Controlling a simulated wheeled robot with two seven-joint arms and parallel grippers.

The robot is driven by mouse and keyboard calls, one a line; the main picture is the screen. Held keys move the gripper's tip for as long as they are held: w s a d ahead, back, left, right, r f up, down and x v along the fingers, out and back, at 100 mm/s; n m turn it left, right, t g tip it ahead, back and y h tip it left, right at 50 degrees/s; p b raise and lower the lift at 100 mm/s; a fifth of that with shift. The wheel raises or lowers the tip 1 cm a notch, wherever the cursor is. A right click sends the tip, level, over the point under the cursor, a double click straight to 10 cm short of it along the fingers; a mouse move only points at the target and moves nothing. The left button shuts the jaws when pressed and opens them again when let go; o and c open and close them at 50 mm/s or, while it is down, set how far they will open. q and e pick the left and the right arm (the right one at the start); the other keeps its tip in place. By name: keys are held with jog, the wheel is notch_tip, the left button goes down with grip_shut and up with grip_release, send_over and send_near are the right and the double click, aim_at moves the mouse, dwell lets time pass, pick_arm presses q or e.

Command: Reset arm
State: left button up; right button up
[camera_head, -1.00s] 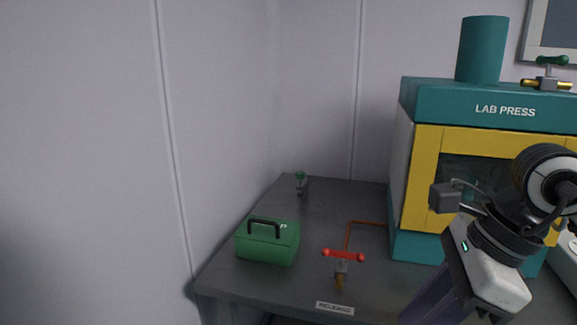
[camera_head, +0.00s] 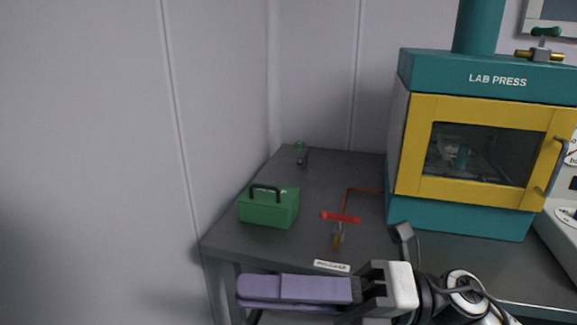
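My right gripper (camera_head: 240,291) is low in the head view, in front of the table's front edge, and its arm comes in from the lower right. Its two purple fingers point left and lie close together with only a thin seam between them. Nothing shows between them. The gripper is apart from the table things. My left gripper is not in view.
The grey table (camera_head: 310,185) holds a green box with a black handle (camera_head: 268,208), a red-handled valve (camera_head: 340,217) and a small green-topped item (camera_head: 301,153). The teal and yellow lab press (camera_head: 463,82) stands at the right, its door shut.

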jog(key=w+d+f+m+t+h, duration=0.1)
jog(key=w+d+f+m+t, duration=0.3)
jog(key=m+t, duration=0.5)
jog(key=w+d+f+m+t+h, duration=0.1)
jog(key=w+d+f+m+t, duration=0.15)
jog(key=w+m+t, duration=0.6)
jog(key=s+d+f+m+h, duration=0.2)
jog(key=d+f+m+h, duration=0.2)
jog(key=f+m+h, duration=0.6)
jog(key=s+d+f+m+g+h, duration=0.1)
jog(key=s+d+f+m, duration=0.15)
jog(key=f, duration=0.35)
jog(key=s+d+f+m+g+h, duration=0.1)
jog(key=s+f+m+h, duration=0.15)
jog(key=f, duration=0.35)
jog(key=s+d+f+m+g+h, duration=0.1)
jog(key=d+f+m, duration=0.1)
jog(key=f+m, duration=0.3)
jog(key=s+d+f+m+g, duration=0.1)
jog(key=s+f+g, duration=0.1)
jog(key=s+f, duration=0.4)
jog(key=s+d+f+m+g+h, duration=0.1)
jog(key=s+f+g, duration=0.1)
jog(key=s+f, duration=0.4)
jog(key=shift+s+d+f+m, duration=0.15)
jog(key=shift+s+d+m, duration=0.15)
jog(key=shift+d+m, duration=0.1)
jog(key=shift+g, duration=0.25)
